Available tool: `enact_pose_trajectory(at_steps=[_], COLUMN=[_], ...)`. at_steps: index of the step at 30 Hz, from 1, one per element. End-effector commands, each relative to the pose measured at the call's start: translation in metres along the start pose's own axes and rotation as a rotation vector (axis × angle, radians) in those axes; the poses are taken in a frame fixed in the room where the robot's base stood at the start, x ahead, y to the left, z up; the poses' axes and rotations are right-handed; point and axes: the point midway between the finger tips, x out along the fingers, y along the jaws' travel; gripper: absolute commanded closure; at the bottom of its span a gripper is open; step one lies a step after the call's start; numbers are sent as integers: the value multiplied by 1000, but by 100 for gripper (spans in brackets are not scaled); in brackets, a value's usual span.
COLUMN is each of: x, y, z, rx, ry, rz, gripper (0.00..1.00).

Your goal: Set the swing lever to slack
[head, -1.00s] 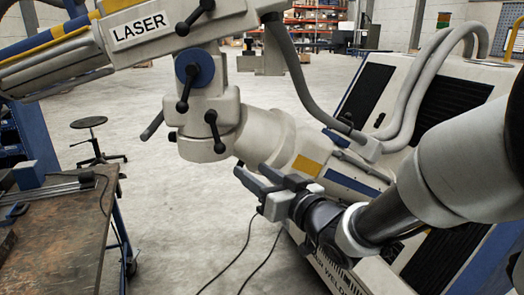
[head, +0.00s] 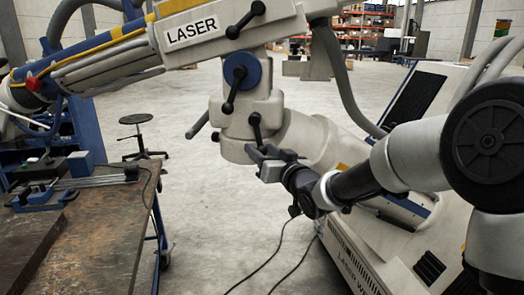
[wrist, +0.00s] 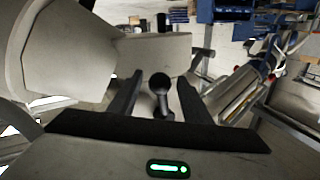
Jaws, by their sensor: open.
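The white laser arm (head: 235,30) carries several black ball-ended levers. One lever (head: 255,128) hangs on the lower joint housing (head: 238,150), nearly vertical with its knob upward or end hidden near my gripper. Another lever (head: 234,88) sits on the blue disc, and one more (head: 246,19) is on the upper beam. No label shows which is the swing lever. My gripper (head: 258,153) is open just below the lower housing's lever. In the wrist view a black lever with a round knob (wrist: 160,88) shows between my open fingers (wrist: 160,80); contact cannot be told.
A workbench (head: 90,225) with tools stands at the left, with a black stool (head: 137,122) behind it. The white welder cabinet (head: 370,250) is at the right. Cables lie on the floor. Open floor lies between bench and cabinet.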

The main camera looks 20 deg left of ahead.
Motion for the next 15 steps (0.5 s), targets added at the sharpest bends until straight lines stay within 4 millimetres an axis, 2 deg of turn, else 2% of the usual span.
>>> enact_pose_trajectory(at_steps=[10,15], x=[4,4], y=[0,0], z=[0,0], rx=[-1,0], ry=[1,1], rz=[1,0], gripper=[57,86])
